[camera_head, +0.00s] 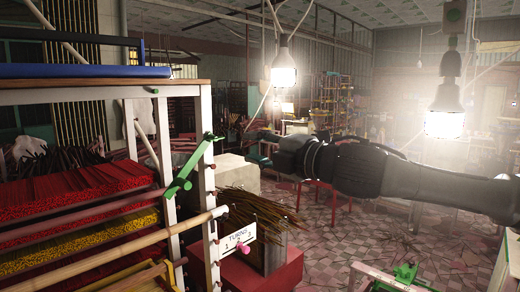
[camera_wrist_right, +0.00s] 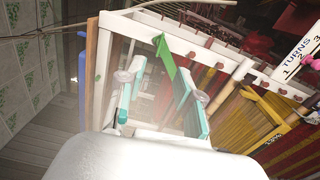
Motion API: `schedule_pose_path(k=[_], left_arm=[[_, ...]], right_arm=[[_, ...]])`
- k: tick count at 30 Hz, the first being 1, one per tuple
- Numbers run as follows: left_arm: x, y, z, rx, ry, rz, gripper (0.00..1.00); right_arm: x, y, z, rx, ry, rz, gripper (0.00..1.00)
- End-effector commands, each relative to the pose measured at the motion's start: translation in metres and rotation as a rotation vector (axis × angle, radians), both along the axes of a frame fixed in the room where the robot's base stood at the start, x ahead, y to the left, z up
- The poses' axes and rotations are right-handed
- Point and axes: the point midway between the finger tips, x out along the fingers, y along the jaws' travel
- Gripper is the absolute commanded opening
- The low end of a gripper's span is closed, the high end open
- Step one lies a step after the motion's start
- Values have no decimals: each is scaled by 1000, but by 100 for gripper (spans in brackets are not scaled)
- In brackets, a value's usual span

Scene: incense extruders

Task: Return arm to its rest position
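My right arm (camera_head: 370,172) comes in from the right edge of the head view and reaches across to the middle, held in the air. Its gripper (camera_head: 262,147) is at the left end of the arm, to the right of the white rack and apart from it. In the right wrist view the gripper (camera_wrist_right: 158,72) has its two teal-padded fingers spread, with nothing held between them. A green lever (camera_head: 185,170) on the rack post shows beyond the fingers in the wrist view (camera_wrist_right: 166,58). My left gripper is in neither view.
The white-framed rack (camera_head: 206,215) holds red and yellow incense sticks at left. A TURNS sign (camera_head: 238,238) is beside it. A bundle of brown sticks (camera_head: 262,212) stands by a red block (camera_head: 270,277). Lit bulbs (camera_head: 284,75) hang above.

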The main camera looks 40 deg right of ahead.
Motion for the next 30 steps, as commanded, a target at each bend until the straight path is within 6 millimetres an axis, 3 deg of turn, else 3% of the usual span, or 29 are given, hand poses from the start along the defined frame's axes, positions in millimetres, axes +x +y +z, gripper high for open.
schedule_pose_path(k=[23, 26, 29, 30], left_arm=[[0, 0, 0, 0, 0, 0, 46], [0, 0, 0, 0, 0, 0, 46], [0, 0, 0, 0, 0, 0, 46], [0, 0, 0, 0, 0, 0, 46]], right_arm=[[-7, -1, -1, 4, 1, -1, 35], [-1, 4, -15, 20, 23, 9, 35], [16, 17, -53, 69, 84, 28, 35], [23, 25, -75, 99, 119, 36, 35]])
